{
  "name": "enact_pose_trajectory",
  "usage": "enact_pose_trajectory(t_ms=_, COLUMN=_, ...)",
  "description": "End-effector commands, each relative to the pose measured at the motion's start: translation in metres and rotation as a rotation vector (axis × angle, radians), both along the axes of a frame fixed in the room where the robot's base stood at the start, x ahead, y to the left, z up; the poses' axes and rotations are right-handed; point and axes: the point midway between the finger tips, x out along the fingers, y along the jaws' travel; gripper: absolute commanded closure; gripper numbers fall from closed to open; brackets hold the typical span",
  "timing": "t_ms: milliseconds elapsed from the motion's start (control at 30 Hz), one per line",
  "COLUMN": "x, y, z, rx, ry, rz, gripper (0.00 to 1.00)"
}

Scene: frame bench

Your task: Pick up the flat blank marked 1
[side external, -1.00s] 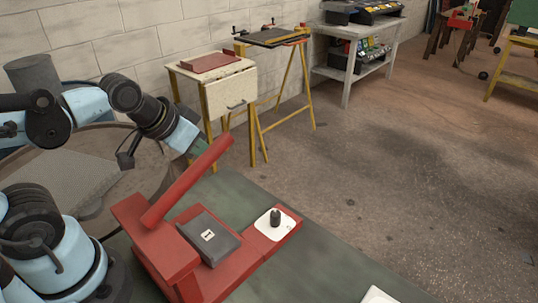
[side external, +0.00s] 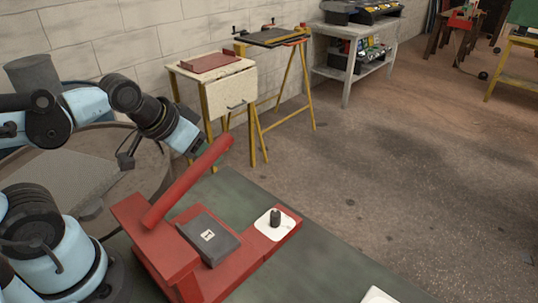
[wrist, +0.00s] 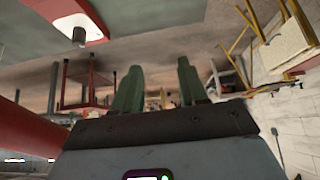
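The flat blank marked 1 (side external: 205,240) is a dark grey slab with a white label reading 1. It lies flat on a red fixture (side external: 236,272), below a slanted red bar (side external: 188,183). My gripper (wrist: 158,75) shows two green fingers in the wrist view, spread apart with nothing between them. In the side view my gripper is above and behind the slanted bar, which partly hides its fingers. It is well apart from the blank. The blank cannot be made out in the wrist view.
A white plate with a black knob (side external: 275,219) sits on the fixture's right end and also shows in the wrist view (wrist: 78,34). The slanted bar stands between my gripper and the blank in the side view.

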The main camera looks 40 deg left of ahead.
Motion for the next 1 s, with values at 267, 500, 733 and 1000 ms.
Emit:
enact_pose_trajectory(t_ms=267, x=0.0, y=0.0, z=0.0, rx=0.0, ry=0.0, rz=0.0, gripper=0.14)
enact_pose_trajectory(t_ms=500, x=0.0, y=0.0, z=0.0, rx=0.0, ry=0.0, rz=0.0, gripper=0.0)
enact_pose_trajectory(t_ms=733, x=0.0, y=0.0, z=0.011, rx=0.0, ry=0.0, rz=0.0, gripper=0.0)
enact_pose_trajectory(t_ms=1000, x=0.0, y=0.0, z=0.064, rx=0.0, ry=0.0, rz=0.0, gripper=0.0)
